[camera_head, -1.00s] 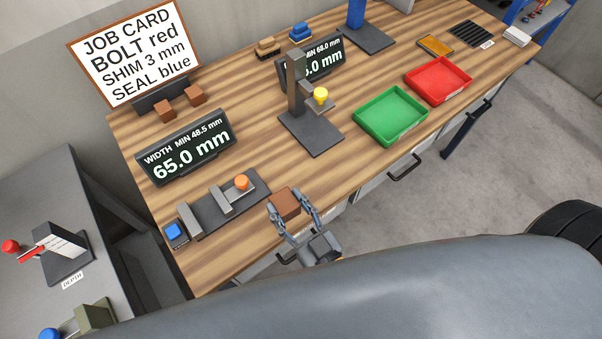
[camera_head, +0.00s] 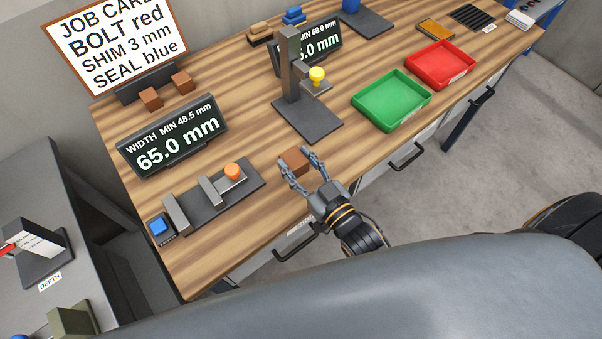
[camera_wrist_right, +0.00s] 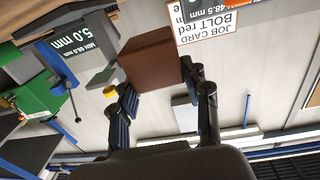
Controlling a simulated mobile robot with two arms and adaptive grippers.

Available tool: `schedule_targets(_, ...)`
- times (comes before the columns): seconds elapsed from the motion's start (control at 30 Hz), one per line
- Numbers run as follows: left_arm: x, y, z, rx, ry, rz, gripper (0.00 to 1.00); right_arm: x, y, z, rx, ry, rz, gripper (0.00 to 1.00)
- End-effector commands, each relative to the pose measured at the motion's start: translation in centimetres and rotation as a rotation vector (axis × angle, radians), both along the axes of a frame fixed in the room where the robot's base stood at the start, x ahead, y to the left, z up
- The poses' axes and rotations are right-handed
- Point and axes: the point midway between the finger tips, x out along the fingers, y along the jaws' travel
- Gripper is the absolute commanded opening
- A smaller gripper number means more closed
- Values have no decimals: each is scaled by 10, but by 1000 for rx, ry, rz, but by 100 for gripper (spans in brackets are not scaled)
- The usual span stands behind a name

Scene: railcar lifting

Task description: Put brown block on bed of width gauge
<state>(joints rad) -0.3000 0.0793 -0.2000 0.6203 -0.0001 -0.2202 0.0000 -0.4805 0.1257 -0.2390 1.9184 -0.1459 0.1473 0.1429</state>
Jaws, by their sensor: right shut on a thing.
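A brown block (camera_head: 293,161) is held between the fingers of my right gripper (camera_head: 302,169), which is shut on it. The block also fills the space between the fingertips in the right wrist view (camera_wrist_right: 151,58). The gripper is over the front part of the wooden bench, to the right of the width gauge. The width gauge (camera_head: 194,205) is a dark grey bed with upright grey jaws, an orange knob (camera_head: 232,171) and a blue button (camera_head: 158,225) at its left end. Its display (camera_head: 172,136) reads 65.0 mm. My left gripper is not in view.
Two other brown blocks (camera_head: 150,98) sit below the job card (camera_head: 120,42). A second gauge with a yellow knob (camera_head: 316,75) stands behind my right gripper. Green (camera_head: 392,100) and red (camera_head: 440,64) trays are to the right. Bare wood lies around the width gauge.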

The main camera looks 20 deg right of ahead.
Motion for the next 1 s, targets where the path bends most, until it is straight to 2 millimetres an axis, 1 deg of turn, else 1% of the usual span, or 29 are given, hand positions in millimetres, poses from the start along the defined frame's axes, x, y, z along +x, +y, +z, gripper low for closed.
schedule_targets(0.03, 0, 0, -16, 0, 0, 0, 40, 6, -3, -13, -1, -6, 1, 11)
schedule_targets(0.13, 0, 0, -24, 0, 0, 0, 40, 13, -8, -21, 0, -5, 0, 11)
schedule_targets(0.37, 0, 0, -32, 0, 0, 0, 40, 20, -12, -28, -1, -4, 0, 11)
schedule_targets(0.47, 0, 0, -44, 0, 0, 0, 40, 25, -16, -39, -1, -4, 0, 11)
schedule_targets(0.5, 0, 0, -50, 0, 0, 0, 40, 24, -15, -46, 2, -2, -1, 11)
schedule_targets(0.6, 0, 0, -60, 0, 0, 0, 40, 24, -15, -59, 1, -2, -1, 11)
schedule_targets(0.67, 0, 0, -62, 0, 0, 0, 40, 24, -15, -61, 1, -3, 0, 11)
schedule_targets(0.87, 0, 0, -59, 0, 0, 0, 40, 23, -14, -57, 1, -4, 0, 11)
schedule_targets(1.0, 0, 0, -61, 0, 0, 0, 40, 23, -14, -61, 1, -4, 0, 11)
